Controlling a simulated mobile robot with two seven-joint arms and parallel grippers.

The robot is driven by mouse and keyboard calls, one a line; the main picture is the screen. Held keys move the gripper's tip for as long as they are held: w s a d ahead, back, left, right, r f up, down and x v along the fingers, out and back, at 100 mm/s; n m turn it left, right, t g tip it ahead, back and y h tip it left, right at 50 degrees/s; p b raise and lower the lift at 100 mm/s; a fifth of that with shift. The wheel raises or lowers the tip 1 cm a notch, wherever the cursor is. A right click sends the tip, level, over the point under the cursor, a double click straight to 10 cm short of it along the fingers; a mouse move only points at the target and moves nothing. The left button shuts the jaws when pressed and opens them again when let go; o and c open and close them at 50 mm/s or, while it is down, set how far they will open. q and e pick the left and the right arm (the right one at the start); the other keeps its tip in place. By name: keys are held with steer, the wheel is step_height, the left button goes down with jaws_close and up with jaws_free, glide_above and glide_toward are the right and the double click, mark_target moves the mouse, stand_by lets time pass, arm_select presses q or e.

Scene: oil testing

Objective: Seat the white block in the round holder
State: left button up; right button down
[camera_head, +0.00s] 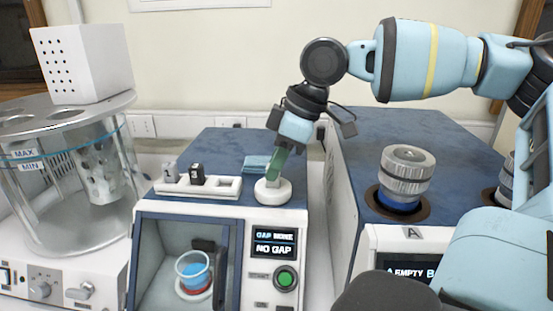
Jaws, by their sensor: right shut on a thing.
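The round holder (283,196) is a small white disc-shaped base on top of the blue-topped white device, near its right front corner. My right gripper (274,172) reaches down to it from above, slightly tilted, with a green finger showing. It is shut on the white block, which is mostly hidden behind the finger; a little white shows at the holder's top. I cannot tell whether the block is fully down in the holder. My left gripper is not in view.
A white rack (222,188) left of the holder bears a light block marked 1 (169,172) and a dark block (197,174). A blue pad (256,163) lies behind the holder. The device screen (273,243) reads "NO GAP". A knurled metal cap (407,172) stands at right.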

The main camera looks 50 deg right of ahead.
steer(key=shift+f, duration=0.45)
steer(key=c, duration=1.2)
jaws_free()
steer(key=shift+p+v, duration=0.35)
steer(key=shift+v, duration=3.6)
steer(key=shift+f, duration=0.1)
